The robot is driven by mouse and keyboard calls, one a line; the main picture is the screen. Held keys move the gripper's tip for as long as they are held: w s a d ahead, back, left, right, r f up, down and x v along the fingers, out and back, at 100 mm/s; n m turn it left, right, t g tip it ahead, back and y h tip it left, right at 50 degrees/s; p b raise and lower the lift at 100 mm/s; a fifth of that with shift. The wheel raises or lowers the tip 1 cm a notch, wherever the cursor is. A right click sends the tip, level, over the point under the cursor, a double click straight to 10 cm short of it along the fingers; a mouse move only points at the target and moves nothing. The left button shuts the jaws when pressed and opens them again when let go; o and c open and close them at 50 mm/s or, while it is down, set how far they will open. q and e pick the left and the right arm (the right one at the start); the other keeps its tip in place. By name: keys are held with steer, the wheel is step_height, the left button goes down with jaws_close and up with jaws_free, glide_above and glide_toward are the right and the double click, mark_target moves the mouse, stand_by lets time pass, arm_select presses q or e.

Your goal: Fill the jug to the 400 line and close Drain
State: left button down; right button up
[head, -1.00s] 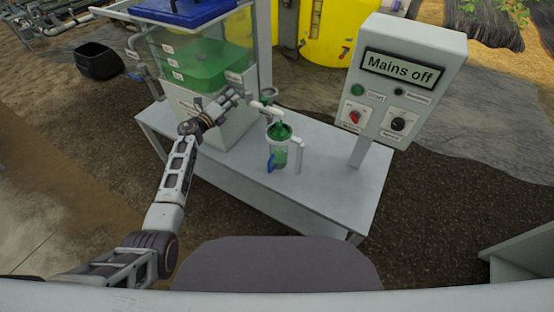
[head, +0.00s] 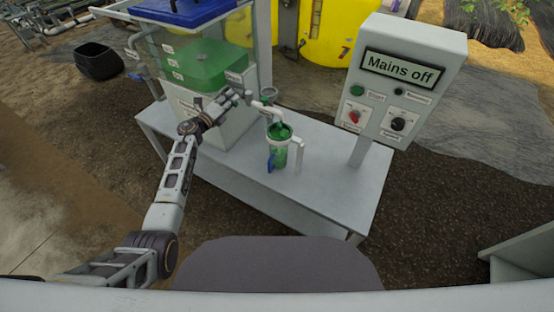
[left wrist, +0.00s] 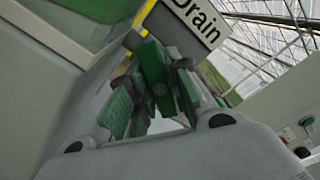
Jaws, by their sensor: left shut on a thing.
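My left gripper (head: 244,97) is at the Drain valve beside the green tank (head: 205,66), shut on the valve handle. In the left wrist view the Drain label (left wrist: 195,18) shows just beyond the fingers (left wrist: 150,95), which largely hide the handle. My right gripper is out of view.
A control panel (head: 403,80) reading "Mains off" stands on the right of the bench (head: 330,195). The bench front and right are clear. Yellow tanks (head: 330,35) stand behind.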

arm_select(q)
steer(key=shift+a+f+m+b, duration=0.15)
steer(key=shift+m+b, duration=0.75)
steer(key=m+b, duration=0.3)
steer(key=shift+m+b, duration=0.5)
steer(key=shift+m, duration=0.3)
steer(key=shift+m+b, duration=1.05)
steer(key=shift+m, duration=0.05)
steer(key=shift+m+b, duration=1.35)
steer(key=shift+m, duration=0.45)
